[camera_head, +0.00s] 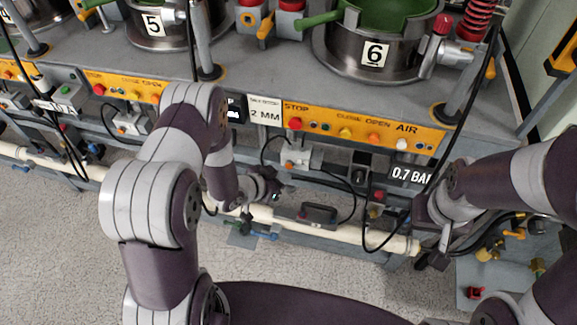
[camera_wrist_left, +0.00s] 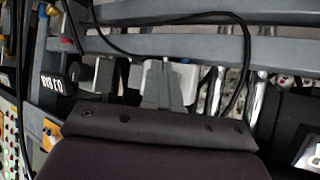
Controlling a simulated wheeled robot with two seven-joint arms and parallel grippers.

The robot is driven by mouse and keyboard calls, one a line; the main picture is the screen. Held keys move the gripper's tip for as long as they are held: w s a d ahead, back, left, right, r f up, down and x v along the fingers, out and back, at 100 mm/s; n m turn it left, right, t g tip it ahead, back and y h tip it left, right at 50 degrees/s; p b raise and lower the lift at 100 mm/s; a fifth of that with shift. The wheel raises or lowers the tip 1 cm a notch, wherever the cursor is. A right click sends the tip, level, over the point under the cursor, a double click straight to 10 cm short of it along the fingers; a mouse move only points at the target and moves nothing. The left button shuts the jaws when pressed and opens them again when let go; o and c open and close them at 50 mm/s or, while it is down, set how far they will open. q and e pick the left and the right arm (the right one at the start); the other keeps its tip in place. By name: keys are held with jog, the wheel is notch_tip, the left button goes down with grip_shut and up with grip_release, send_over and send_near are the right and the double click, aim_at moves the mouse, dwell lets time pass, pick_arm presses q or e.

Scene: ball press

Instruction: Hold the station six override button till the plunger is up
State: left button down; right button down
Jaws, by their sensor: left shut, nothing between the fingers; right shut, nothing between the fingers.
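Station six is the steel pot (camera_head: 337,58) with the "6" plate and a green inside, at the upper right of the head view. Below it is an orange panel (camera_head: 350,128) marked STOP, CLOSE, OPEN and AIR. A small pale box (camera_head: 298,157) with an orange button (camera_head: 289,164) hangs under the panel; I cannot tell whether this is the override. My left gripper (camera_head: 274,187) is shut and empty, below and left of that box. In the left wrist view its grey fingers (camera_wrist_left: 160,88) overlap a pale box. My right gripper (camera_head: 432,255) is shut, low at right. The plunger's height is unclear.
A "0.7 BAR" display (camera_head: 409,174) is right of the pale box. A cream pipe (camera_head: 345,231) runs low along the frame, with black hoses (camera_head: 368,215) hanging near it. Station five (camera_head: 150,35) stands further left. Open floor (camera_head: 60,250) lies at lower left.

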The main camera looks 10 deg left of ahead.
pick_arm(q)
jog(key=shift+w, duration=0.15)
dwell(0.7)
jog(key=shift+w, duration=0.3)
jog(key=shift+w, duration=0.5)
dwell(0.9)
jog(key=shift+s, duration=0.9)
jog(key=s+p, duration=0.1)
jog(key=s, duration=0.4)
jog(key=shift+a+p, duration=0.1)
jog(key=shift+p, duration=0.2)
